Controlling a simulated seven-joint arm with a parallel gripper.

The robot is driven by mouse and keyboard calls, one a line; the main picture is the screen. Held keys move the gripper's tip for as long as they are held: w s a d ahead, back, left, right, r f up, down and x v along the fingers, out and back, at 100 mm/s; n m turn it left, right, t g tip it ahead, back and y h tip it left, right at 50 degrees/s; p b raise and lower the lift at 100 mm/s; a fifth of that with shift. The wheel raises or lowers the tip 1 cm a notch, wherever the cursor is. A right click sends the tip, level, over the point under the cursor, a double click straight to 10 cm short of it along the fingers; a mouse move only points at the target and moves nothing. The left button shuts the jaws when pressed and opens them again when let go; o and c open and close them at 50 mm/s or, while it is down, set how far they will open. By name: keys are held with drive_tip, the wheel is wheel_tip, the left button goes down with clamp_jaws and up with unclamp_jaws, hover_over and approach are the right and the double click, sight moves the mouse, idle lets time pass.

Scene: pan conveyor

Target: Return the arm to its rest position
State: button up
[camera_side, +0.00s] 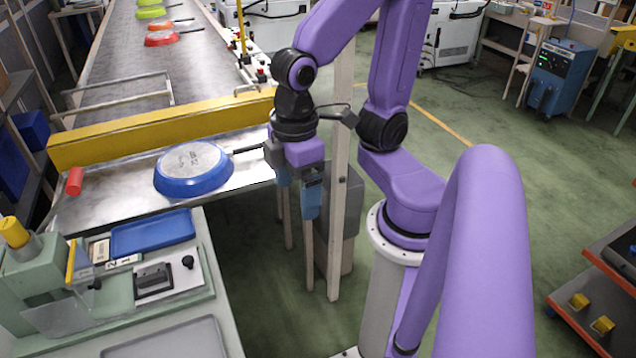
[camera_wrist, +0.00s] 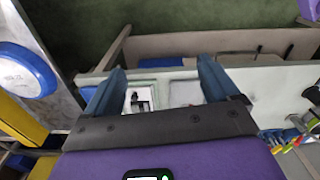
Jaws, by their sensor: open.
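My gripper (camera_side: 297,198) hangs from the purple arm, fingers down, past the right end of the conveyor and to the right of the blue pan. In the wrist view its two blue fingers (camera_wrist: 161,80) are apart with nothing held between them. The blue pan (camera_side: 193,169) lies upside down on the near end of the conveyor, its dark handle pointing right towards my wrist. Part of the pan also shows at the left edge of the wrist view (camera_wrist: 24,72).
A yellow barrier (camera_side: 160,132) crosses the conveyor (camera_side: 185,75). Red, orange and green pans lie farther up the belt. A bench (camera_side: 215,318) with a blue tray (camera_side: 152,233) and a green machine (camera_side: 38,272) stands front left. A pale post (camera_side: 341,180) stands close to my gripper.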

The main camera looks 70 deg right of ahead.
drive_tip(key=s, duration=0.1)
drive_tip(key=s+d+n, duration=0.2)
drive_tip(key=shift+d+f, duration=0.15)
drive_tip(key=shift+f, duration=0.1)
idle(1.2)
drive_tip(key=shift+o, duration=0.5)
drive_tip(key=shift+w, duration=0.1)
drive_tip(key=n, duration=1.5)
hover_over(147, 269)
drive_tip(key=s+a, duration=0.1)
drive_tip(key=s, duration=0.2)
drive_tip(key=f, duration=0.2)
wheel_tip(147, 269, down, 11)
drive_tip(key=shift+r, duration=0.15)
drive_tip(key=shift+w+a+f, duration=0.1)
drive_tip(key=shift+w+f, duration=0.05)
drive_tip(key=shift+f, duration=1.15)
drive_tip(key=shift+w+a+f, duration=0.1)
drive_tip(key=shift+f, duration=1.2)
